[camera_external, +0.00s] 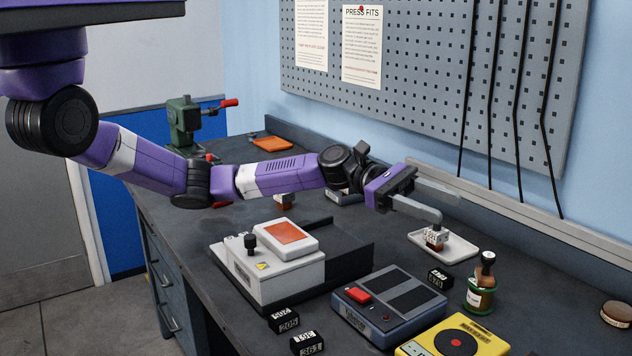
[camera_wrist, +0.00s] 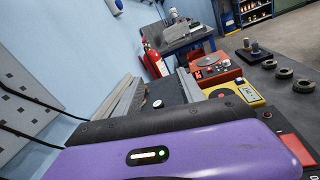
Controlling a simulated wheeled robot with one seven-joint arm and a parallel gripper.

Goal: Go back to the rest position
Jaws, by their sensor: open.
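My gripper (camera_external: 450,205) reaches out over the bench on the right side of the external view. Its two grey fingers are apart with nothing between them. The fingers are above and behind the white tray (camera_external: 462,253), which holds a small metal block with pins (camera_external: 435,237). In the wrist view my gripper (camera_wrist: 165,82) shows its fingers spread, with bare dark bench and a small round pale-topped thing (camera_wrist: 157,104) between them. My arm stretches from the upper left, over the bench. No marker for a rest position shows.
Below the arm stand a white device with an orange panel (camera_external: 290,232), a grey-blue device (camera_external: 350,311) and a yellow device (camera_external: 440,344). A green press (camera_external: 183,122) stands at the far end. A wooden-handled stamp (camera_external: 487,268) is at right. A pegboard (camera_external: 420,60) hangs behind.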

